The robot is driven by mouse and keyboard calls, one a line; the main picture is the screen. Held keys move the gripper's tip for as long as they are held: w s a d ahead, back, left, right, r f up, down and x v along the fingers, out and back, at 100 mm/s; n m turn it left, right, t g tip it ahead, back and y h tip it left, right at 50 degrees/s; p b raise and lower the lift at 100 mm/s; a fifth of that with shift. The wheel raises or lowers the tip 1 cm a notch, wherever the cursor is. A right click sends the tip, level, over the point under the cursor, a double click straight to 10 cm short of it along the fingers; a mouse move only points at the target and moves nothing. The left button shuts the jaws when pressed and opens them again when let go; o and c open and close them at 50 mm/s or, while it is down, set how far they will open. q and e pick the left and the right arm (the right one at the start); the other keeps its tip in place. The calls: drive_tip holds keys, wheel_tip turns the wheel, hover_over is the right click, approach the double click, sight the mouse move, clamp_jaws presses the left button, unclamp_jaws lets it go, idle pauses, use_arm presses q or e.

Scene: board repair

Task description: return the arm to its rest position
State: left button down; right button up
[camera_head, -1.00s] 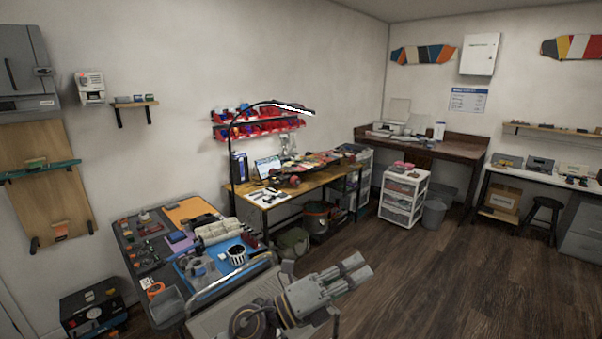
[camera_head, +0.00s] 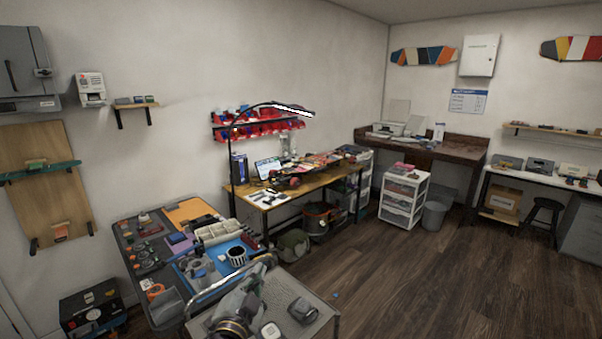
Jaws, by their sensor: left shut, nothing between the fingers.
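My left gripper (camera_head: 256,275) is low in the head view, over the grey top of a cart (camera_head: 322,296). It points up and away from me, toward the workbench side of the room. Its fingers are together with nothing seen between them. Its wrist and a round joint lie just below it at the bottom edge. My right gripper is not in view.
A dark grey device (camera_head: 303,310) and a small whitish item (camera_head: 270,331) lie on the cart, right of my arm. The cart's curved handle (camera_head: 215,288) is close on the left. A cluttered bench (camera_head: 130,262) stands beyond. Wooden floor (camera_head: 440,285) is open at right.

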use_arm(q)
drive_tip(key=s+a+f+n+g+y, duration=0.2)
drive_tip(key=s+a+f+n+g, duration=0.15)
drive_tip(key=f, duration=0.35)
drive_tip(key=s+a+f+n+g+y, duration=0.1)
drive_tip(key=s+a+f+n+g, duration=0.15)
drive_tip(key=s+a+f, duration=0.35)
drive_tip(key=s+a+f+n+g, duration=0.1)
drive_tip(key=s+f+n+g, duration=0.2)
drive_tip(key=s+f+g, duration=0.9)
drive_tip(key=s+f+t+p, duration=0.1)
drive_tip(key=s+f, duration=0.2)
drive_tip(key=f, duration=1.2)
drive_tip(key=s+f+t+p, duration=0.1)
drive_tip(key=s+f+p, duration=0.1)
drive_tip(key=f, duration=1.2)
drive_tip(key=s+a+f+p, duration=0.1)
drive_tip(key=s+a+f, duration=0.1)
drive_tip(key=s+f, duration=0.6)
drive_tip(key=s+a+f+g+p, duration=0.1)
drive_tip(key=s+a+f, duration=0.1)
drive_tip(key=s+f, duration=0.7)
drive_tip(key=s, duration=0.5)
drive_tip(key=shift+s+a+m, duration=0.15)
drive_tip(key=shift+a+m, duration=0.1)
drive_tip(key=shift+m, duration=0.15)
drive_tip(key=shift+f, duration=0.15)
